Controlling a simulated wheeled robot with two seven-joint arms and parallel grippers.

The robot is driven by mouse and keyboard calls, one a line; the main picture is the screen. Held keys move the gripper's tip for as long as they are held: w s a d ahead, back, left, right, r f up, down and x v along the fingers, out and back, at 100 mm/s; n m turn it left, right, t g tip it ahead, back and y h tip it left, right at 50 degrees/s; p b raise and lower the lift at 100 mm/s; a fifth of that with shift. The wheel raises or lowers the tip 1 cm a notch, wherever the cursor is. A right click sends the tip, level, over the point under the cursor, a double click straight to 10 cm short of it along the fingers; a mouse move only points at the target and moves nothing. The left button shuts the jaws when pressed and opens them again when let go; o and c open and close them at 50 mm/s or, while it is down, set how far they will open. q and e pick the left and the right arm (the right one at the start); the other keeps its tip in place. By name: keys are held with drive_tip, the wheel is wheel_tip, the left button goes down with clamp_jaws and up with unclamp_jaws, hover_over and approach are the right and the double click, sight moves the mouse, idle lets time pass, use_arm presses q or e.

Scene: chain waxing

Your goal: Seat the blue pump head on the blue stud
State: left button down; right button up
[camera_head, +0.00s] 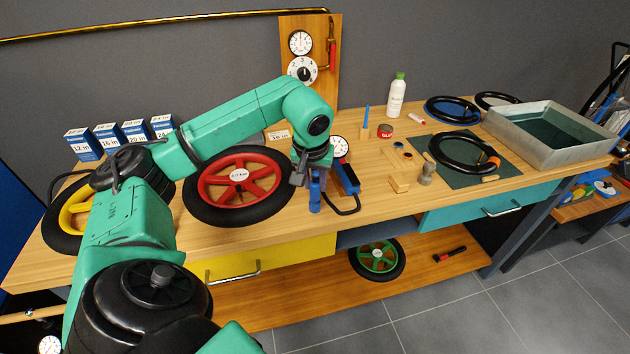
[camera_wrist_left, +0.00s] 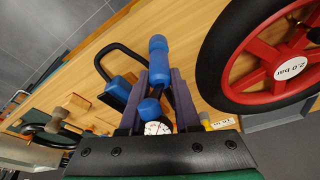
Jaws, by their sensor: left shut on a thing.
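My left gripper (camera_head: 305,180) is shut on the blue pump head (camera_head: 315,192), which hangs upright just right of the red wheel's tyre, near the bench's front edge. In the left wrist view the pump head (camera_wrist_left: 158,62) sits between the grey-purple fingers (camera_wrist_left: 163,85), with a rounded blue end (camera_wrist_left: 149,107) nearer the camera. A black hose (camera_head: 346,211) loops beside it to the blue pump body (camera_head: 346,178), next to a round gauge (camera_head: 339,147). I cannot make out the blue stud for certain; a thin blue peg (camera_head: 366,117) stands upright on a wooden block. My right gripper is out of view.
The red-rimmed wheel (camera_head: 238,178) lies close left of the gripper. Small wooden blocks (camera_head: 400,183), a dark mat (camera_head: 480,178) with a tyre (camera_head: 464,151), and a metal tray (camera_head: 545,130) are to the right. Boxes (camera_head: 108,139) stand back left. Some bench front is clear.

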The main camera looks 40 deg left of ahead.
use_arm(q)
drive_tip(key=shift+f+b, duration=0.4)
drive_tip(key=shift+f, duration=0.25)
drive_tip(key=c, duration=0.5)
unclamp_jaws()
drive_tip(key=shift+c, duration=0.2)
drive_tip(key=shift+r, duration=0.1)
drive_tip(key=v, duration=1.1)
drive_tip(key=shift+d, duration=0.15)
drive_tip(key=p+v, duration=0.1)
drive_tip(key=v, duration=0.2)
drive_tip(key=shift+s+r, duration=0.2)
drive_tip(key=shift+w, duration=0.1)
